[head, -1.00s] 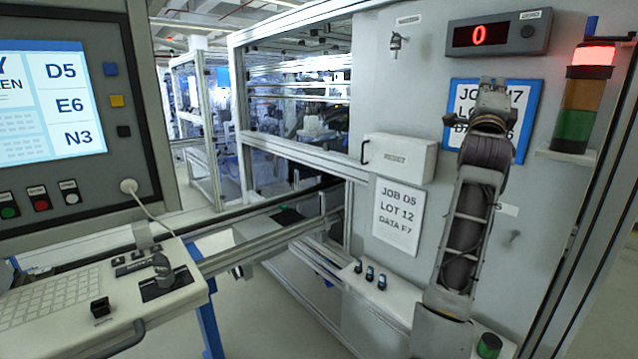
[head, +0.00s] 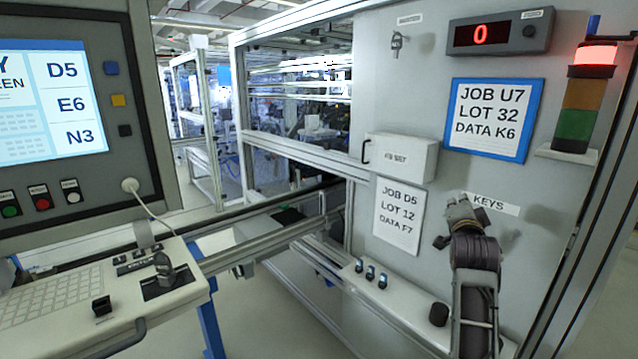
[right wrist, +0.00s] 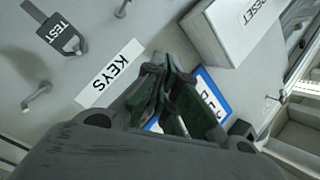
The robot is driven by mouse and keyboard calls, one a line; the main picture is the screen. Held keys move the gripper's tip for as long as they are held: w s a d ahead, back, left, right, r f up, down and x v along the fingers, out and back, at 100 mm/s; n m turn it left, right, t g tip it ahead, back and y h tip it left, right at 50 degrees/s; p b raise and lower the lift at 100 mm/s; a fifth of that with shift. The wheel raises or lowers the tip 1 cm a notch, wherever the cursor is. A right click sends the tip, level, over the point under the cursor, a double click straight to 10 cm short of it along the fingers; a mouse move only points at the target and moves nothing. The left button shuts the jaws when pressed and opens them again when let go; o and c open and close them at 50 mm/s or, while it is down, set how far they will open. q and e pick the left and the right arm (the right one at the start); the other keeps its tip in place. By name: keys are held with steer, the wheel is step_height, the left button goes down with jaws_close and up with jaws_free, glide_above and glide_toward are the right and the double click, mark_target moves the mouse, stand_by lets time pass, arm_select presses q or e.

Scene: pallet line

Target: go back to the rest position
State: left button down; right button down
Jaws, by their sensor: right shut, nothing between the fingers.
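My right gripper (head: 455,208) is in front of the grey panel, just left of the KEYS label (head: 495,204), with my right arm rising from the lower right. In the right wrist view the dark fingers (right wrist: 158,72) are closed together with nothing between them. The KEYS label also shows there (right wrist: 110,73), left of the fingers. My left gripper is in neither view.
The blue-framed sign (head: 492,120) and stack light (head: 578,100), lit red, are above. The RESET box (head: 402,158) is left of them. A ledge with small switches (head: 370,275) juts out below. A console (head: 60,300) stands left.

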steer(key=s+a+f+n+g+y, duration=0.1)
steer(key=s+a+f+n+g, duration=0.15)
steer(key=s+f, duration=0.45)
steer(key=s+a+f+n+g+y, duration=0.2)
steer(key=f+n, duration=0.2)
steer(key=f, duration=0.7)
steer(key=s+a+f+n+g+y, duration=0.1)
steer(key=s+a+f+n+g, duration=0.15)
steer(key=s+f, duration=0.45)
steer(key=s+a+f+n+g+y, duration=0.1)
steer(key=s+a+f+n+g, duration=0.25)
steer(key=s+f, duration=0.55)
steer(key=s+a+f+n+g+y, duration=0.25)
steer(key=s+f+n, duration=0.3)
steer(key=s, duration=0.65)
step_height(320, 180, down, 33)
steer(key=s+g, duration=0.2)
steer(key=s+d+f+g, duration=0.1)
steer(key=s+d+f, duration=0.2)
steer(key=s+f, duration=1.7)
steer(key=shift+s+f+h, duration=0.25)
steer(key=shift+s+h, duration=0.2)
steer(key=shift+s, duration=0.75)
